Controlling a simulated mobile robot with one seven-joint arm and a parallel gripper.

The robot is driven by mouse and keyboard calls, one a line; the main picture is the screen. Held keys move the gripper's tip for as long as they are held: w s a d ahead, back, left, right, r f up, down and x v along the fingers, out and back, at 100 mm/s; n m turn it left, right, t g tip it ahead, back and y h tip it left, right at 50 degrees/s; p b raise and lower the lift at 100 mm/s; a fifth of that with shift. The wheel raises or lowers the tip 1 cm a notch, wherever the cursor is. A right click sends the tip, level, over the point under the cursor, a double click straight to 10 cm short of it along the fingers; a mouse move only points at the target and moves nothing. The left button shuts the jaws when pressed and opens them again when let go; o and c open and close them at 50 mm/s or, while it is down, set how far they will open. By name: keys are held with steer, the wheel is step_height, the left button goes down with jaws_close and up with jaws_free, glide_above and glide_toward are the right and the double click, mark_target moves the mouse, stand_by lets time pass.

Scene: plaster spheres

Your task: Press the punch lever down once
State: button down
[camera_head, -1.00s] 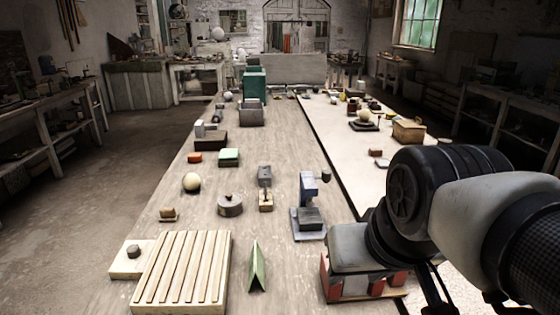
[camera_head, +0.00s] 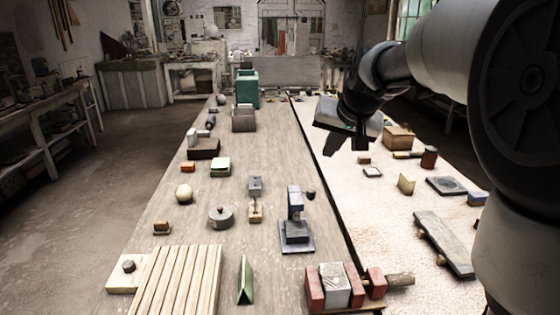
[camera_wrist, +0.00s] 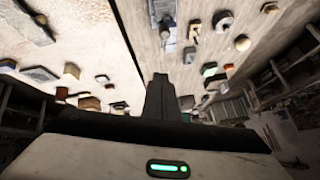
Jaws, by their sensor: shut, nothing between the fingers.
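The punch (camera_head: 294,226) is a small blue-grey press on a flat base, standing upright on the wooden bench. Its lever, with a dark round knob (camera_head: 310,195), sticks out to the right near the top. My gripper (camera_head: 346,147) is shut and empty.
A block (camera_head: 255,195) on a stand is left of the punch. A red and grey clamp-like block (camera_head: 335,287) is in front of it. A green wedge (camera_head: 245,281) and a slatted board (camera_head: 172,283) lie front left. A grey plank (camera_head: 443,240) lies right.

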steer(key=shift+w+f, duration=0.1)
steer(key=shift+w, duration=0.05)
steer(key=shift+w+a+f+b, duration=0.25)
steer(key=shift+w+f, duration=0.35)
steer(key=shift+f, duration=1.15)
steer(key=shift+w+a+f+b, duration=0.1)
steer(key=shift+w+a+f, duration=0.45)
steer(key=shift+f, duration=1.25)
steer(key=shift+w+a+f+b, duration=0.2)
steer(key=shift+w+f, duration=0.5)
steer(key=shift+f, duration=1.05)
steer(key=shift+f, duration=0.1)
